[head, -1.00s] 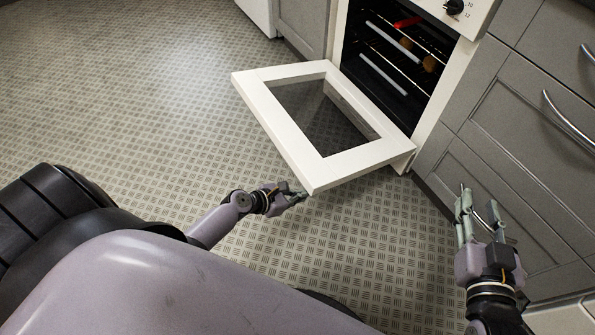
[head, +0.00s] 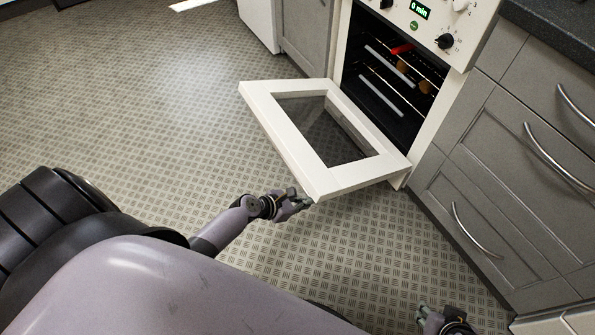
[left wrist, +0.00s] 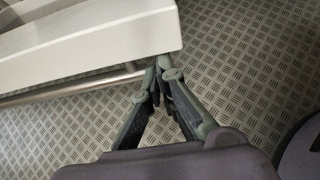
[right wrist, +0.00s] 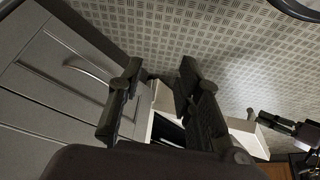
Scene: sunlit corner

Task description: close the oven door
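The oven door (head: 290,133), a white frame around a dark glass pane, hangs open and tilted down in front of the oven (head: 395,80). My left gripper (head: 305,203) is at the door's near corner. In the left wrist view the door (left wrist: 95,38) fills the upper left, with a metal bar (left wrist: 85,88) along it. There the left fingertips (left wrist: 164,66) come together at the door's corner with nothing visible between them; whether they touch it is unclear. My right gripper (right wrist: 158,78) has its fingers apart and empty; in the head view it is at the bottom edge.
Inside the oven are racks with a red item (head: 402,48) and brownish items. Grey drawers (head: 500,180) with curved metal handles stand right of the oven, and a grey cabinet (head: 305,35) stands left. The patterned floor (head: 150,120) left of the door is clear.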

